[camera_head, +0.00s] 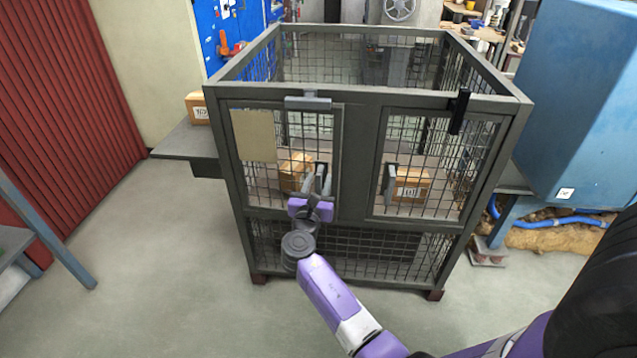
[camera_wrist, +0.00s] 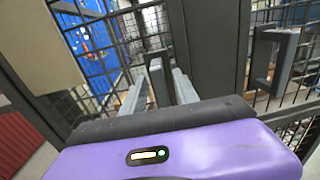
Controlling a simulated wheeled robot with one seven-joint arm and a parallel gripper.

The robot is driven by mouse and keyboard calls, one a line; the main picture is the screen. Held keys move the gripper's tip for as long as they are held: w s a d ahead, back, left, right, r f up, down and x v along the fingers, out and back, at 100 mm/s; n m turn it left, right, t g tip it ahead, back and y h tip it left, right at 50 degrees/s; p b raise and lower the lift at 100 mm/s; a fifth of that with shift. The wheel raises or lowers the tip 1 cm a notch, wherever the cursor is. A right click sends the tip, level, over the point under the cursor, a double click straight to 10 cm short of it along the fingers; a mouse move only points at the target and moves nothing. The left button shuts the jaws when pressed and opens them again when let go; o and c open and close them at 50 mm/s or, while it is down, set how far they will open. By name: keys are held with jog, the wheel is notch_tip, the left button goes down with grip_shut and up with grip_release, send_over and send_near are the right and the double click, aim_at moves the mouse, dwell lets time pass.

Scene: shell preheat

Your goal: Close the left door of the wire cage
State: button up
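The wire cage (camera_head: 362,99) stands in the middle of the head view. Its left door (camera_head: 335,125) carries a beige plate (camera_head: 253,136) and looks about flush with the frame; a small gap cannot be ruled out. The left door's dark handle (camera_head: 324,178) is at its right side. My gripper (camera_head: 311,190) is at this handle. In the wrist view, the two grey fingers (camera_wrist: 159,88) are apart, one on each side of the handle (camera_wrist: 158,82), with some space visible at the left finger. Contact cannot be made out.
A grey latch bar (camera_head: 307,103) lies across the top of the left door. A black latch (camera_head: 459,111) hangs upright at the right door (camera_head: 377,160), which looks shut. Cardboard boxes (camera_head: 409,186) show inside the cage.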

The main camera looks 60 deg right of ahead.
jog(key=shift+c, duration=0.3)
grip_shut()
dwell(1.1)
